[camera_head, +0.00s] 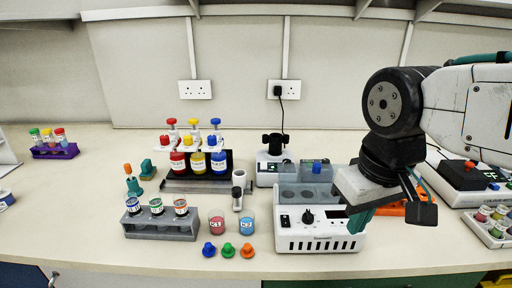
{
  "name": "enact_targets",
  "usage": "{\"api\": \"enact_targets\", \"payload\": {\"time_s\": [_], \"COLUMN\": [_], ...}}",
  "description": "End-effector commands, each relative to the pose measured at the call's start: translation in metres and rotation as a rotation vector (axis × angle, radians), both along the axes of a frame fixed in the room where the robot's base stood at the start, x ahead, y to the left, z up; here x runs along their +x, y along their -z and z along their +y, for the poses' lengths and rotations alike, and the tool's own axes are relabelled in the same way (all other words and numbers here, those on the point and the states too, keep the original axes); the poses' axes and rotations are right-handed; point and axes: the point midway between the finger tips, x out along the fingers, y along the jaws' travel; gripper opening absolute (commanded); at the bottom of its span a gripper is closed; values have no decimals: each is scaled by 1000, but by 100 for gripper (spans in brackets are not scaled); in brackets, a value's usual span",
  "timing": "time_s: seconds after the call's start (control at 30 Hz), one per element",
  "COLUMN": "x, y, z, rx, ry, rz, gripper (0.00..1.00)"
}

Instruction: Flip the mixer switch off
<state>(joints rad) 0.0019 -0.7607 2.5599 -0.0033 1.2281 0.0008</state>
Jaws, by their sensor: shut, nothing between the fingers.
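The mixer (318,243) is a white box with vents along its lower front, near the front edge of the bench, right of centre. Its front panel has a black dial (308,217) and a small dark piece (284,220) at the left that looks like the switch; its position is too small to tell. My gripper (355,226) has teal fingers, shut and empty, pointing down at the right end of the mixer's front. It covers part of the panel's right side. I cannot tell whether the fingertips touch the mixer.
A grey rack with vials (162,229), two beakers (217,223) and several coloured caps (228,250) stand left of the mixer. A bottle stand (220,172) is behind them. Orange and black equipment (468,178) stands at the right. The bench's left front is clear.

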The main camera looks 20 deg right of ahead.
Motion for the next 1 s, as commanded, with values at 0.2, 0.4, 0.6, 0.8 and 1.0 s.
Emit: {"api": "enact_targets", "payload": {"time_s": [0.2,0.4,0.6,0.8,1.0], "x": [0,1,39,136,245], "y": [0,-1,-22,-56,-64], "z": [0,0,3,8,18], "rx": [0,-1,-20,-65,-115], "ry": [0,-5,-145,-476,-831], "rz": [-1,0,3,12,18], "gripper": [0,0,0,0,0]}}
